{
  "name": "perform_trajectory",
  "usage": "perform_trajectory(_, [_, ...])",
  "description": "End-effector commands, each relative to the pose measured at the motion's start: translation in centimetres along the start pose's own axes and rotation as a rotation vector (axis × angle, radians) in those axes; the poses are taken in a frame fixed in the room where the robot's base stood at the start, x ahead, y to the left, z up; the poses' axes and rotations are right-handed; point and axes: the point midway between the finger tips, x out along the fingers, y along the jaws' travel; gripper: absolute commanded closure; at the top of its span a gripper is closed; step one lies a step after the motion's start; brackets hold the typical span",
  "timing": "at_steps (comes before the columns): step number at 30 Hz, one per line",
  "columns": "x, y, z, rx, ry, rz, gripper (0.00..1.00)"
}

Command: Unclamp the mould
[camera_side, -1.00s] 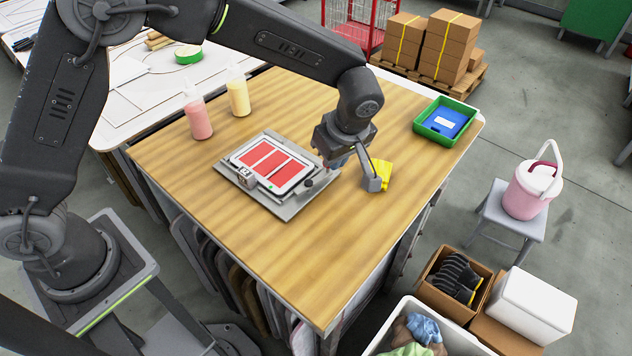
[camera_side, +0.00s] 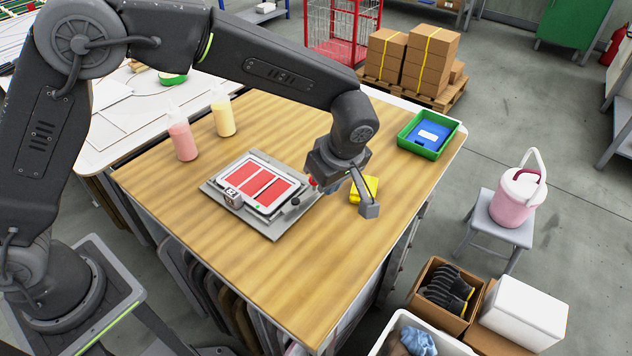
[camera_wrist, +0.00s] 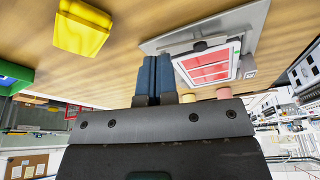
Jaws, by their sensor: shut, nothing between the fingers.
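The mould (camera_side: 266,183), a white-framed tray with red panels, lies on a grey base plate (camera_side: 277,229) on the wooden table. In the wrist view the mould (camera_wrist: 208,66) is at upper right. A dark round knob (camera_side: 295,202) sits at the plate's right side; it also shows in the wrist view (camera_wrist: 201,46). My gripper (camera_side: 331,187) is just right of the plate, its blue fingers partly hidden by the wrist. In the wrist view my gripper's fingers (camera_wrist: 155,75) are together and empty, apart from the mould. I cannot tell the clamp's state.
A yellow block (camera_side: 364,189) lies close to the right of my gripper. A small grey numbered device (camera_side: 232,198) sits at the plate's left edge. Pink (camera_side: 182,140) and cream (camera_side: 222,118) bottles stand behind. A green tray (camera_side: 428,134) is at far right. The table front is clear.

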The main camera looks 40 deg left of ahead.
Motion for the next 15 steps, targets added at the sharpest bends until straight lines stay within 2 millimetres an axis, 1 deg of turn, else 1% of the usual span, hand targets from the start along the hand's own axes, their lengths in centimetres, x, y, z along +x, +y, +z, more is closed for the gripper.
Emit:
perform_trajectory(1, [-0.6, -0.1, 1.1, 0.005, 0.000, 0.001, 1.00])
perform_trajectory(2, [-1.1, -0.1, 1.5, 0.003, -0.001, 0.004, 1.00])
perform_trajectory(3, [-2.2, 0.0, 1.2, -0.002, -0.002, 0.006, 1.00])
perform_trajectory(9, [-6.7, -0.2, 1.1, 0.000, -0.002, 0.005, 1.00])
perform_trajectory(12, [-8.4, -0.2, 1.1, -0.001, -0.001, 0.003, 1.00])
perform_trajectory(15, [-9.6, -0.3, 1.1, -0.001, -0.001, 0.003, 1.00])
